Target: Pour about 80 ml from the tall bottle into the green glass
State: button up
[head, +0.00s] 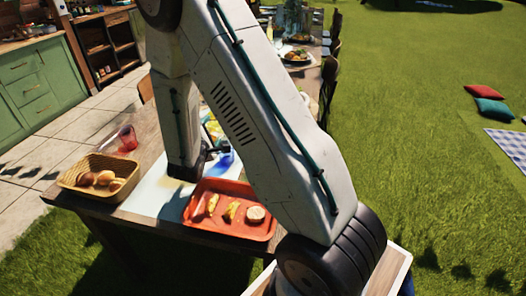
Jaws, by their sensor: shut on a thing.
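My gripper (213,151) is partly in view low over the table, behind the red tray, with my arm covering much of it. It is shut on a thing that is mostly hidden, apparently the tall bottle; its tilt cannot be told. A small blue patch (224,160) shows just beside the gripper, and I cannot tell what it belongs to. I cannot make out the green glass; my arm hides the middle of the table.
A wicker basket (75,174) with bread rolls (105,177) stands at the table's left corner. A red transparent vessel (128,138) is behind it. An orange-red tray (203,226) holds several food pieces at the front edge. Plates of food (296,55) stand farther back.

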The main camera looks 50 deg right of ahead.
jog(key=shift+w+a+m, duration=0.1)
jog(key=shift+w+m, duration=0.05)
jog(key=shift+m, duration=0.15)
jog(key=shift+s+r+m, duration=0.2)
jog(key=shift+r+m, duration=0.25)
jog(key=shift+m, duration=0.15)
jog(key=shift+f+m, duration=0.1)
jog(key=shift+m, duration=0.2)
jog(key=shift+f+m+t, duration=0.2)
jog(key=shift+m+t, duration=0.1)
jog(key=shift+m, duration=0.2)
jog(key=shift+s+d+r+m+y, duration=0.1)
jog(key=shift+d+r+m+y, duration=0.1)
jog(key=shift+r+m+y, duration=0.3)
dwell(1.3)
jog(key=shift+f, duration=0.15)
